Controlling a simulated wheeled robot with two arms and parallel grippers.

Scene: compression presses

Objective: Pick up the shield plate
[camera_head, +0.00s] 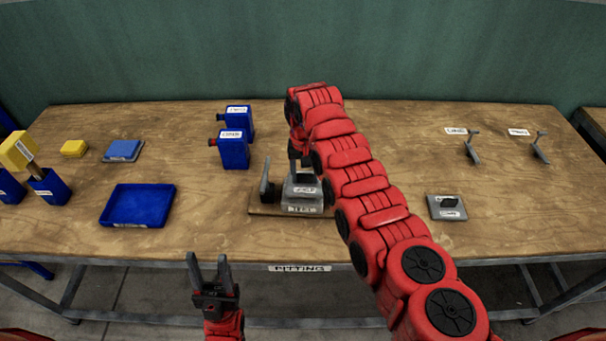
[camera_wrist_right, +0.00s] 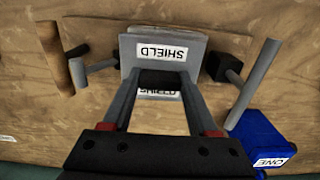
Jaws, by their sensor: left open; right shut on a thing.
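The shield plate, a grey plate with a white "SHIELD" label (camera_wrist_right: 140,47), is in the right wrist view. My right gripper (camera_wrist_right: 160,82) is shut on it at a dark grip between the fingers. In the head view the plate (camera_head: 303,191) shows at the fixture on a wooden base (camera_head: 262,208), below the end of my right arm. My right fingertips are mostly hidden there by the arm, and I cannot tell whether the plate touches the fixture. My left gripper (camera_head: 208,263) is open and empty in front of the table's front edge.
A blue tray (camera_head: 137,206) lies left of the fixture, and two blue containers (camera_head: 234,152) stand behind it. A grey plate with a dark grip (camera_head: 446,207) lies to the right. Two grey levers (camera_head: 472,151) (camera_head: 540,150) stand at the back right. Yellow-topped items (camera_head: 20,150) are far left.

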